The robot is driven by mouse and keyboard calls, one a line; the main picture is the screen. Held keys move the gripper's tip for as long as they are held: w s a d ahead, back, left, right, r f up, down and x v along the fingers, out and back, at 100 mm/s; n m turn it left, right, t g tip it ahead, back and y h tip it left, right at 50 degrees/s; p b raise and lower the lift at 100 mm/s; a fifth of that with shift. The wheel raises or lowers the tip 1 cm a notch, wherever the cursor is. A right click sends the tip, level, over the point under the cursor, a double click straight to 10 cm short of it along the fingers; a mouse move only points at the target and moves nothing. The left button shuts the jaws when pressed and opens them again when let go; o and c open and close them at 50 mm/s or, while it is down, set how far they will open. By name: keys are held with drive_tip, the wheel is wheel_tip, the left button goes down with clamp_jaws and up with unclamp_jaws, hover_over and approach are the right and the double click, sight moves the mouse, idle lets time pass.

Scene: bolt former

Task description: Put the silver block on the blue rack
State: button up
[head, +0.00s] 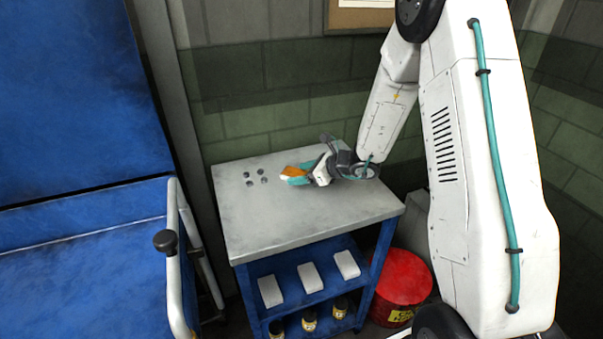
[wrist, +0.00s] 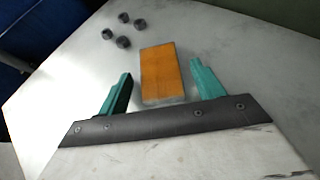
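A block (wrist: 161,72) with an orange top and a grey, silver-looking lower edge lies on the grey tabletop (head: 240,225). It also shows as an orange patch at my gripper in the head view (head: 292,170). My gripper (wrist: 160,76) is open, with one teal finger on each side of the block. In the head view my gripper (head: 297,177) is low over the table. Blue shelving (head: 327,291) stands under the tabletop and is the likely blue rack.
Several dark nuts (wrist: 123,42) lie on the tabletop beyond the block. Three pale blocks (head: 307,277) sit on the upper blue shelf, with dark bottles (head: 309,320) below. A red bin (head: 399,280) stands right of the table, and a blue machine (head: 85,250) with a rail stands left.

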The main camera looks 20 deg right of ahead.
drive_tip(key=shift+r, duration=0.15)
drive_tip(key=v, duration=1.1)
drive_tip(key=shift+s+d, duration=0.1)
drive_tip(key=shift+s+d+r, duration=0.1)
drive_tip(key=shift+s+r, duration=0.1)
drive_tip(key=shift+r, duration=0.05)
drive_tip(key=s+a+r+n+g, duration=0.7)
drive_tip(key=s+a+r+n, duration=0.55)
drive_tip(key=s+n, duration=0.4)
drive_tip(key=s+d+r+n+h, duration=0.2)
drive_tip(key=s+n+h, duration=0.2)
drive_tip(key=s, duration=0.4)
drive_tip(key=s+d+r+n+h, duration=0.2)
drive_tip(key=s+d+n+h, duration=0.1)
drive_tip(key=s+n, duration=0.3)
drive_tip(key=s+h, duration=0.1)
drive_tip(key=s, duration=0.1)
drive_tip(key=shift+s+d+r+h, duration=0.25)
drive_tip(key=shift+s+r+h, duration=0.05)
drive_tip(key=shift+s+r, duration=0.05)
drive_tip(key=shift+n, duration=0.25)
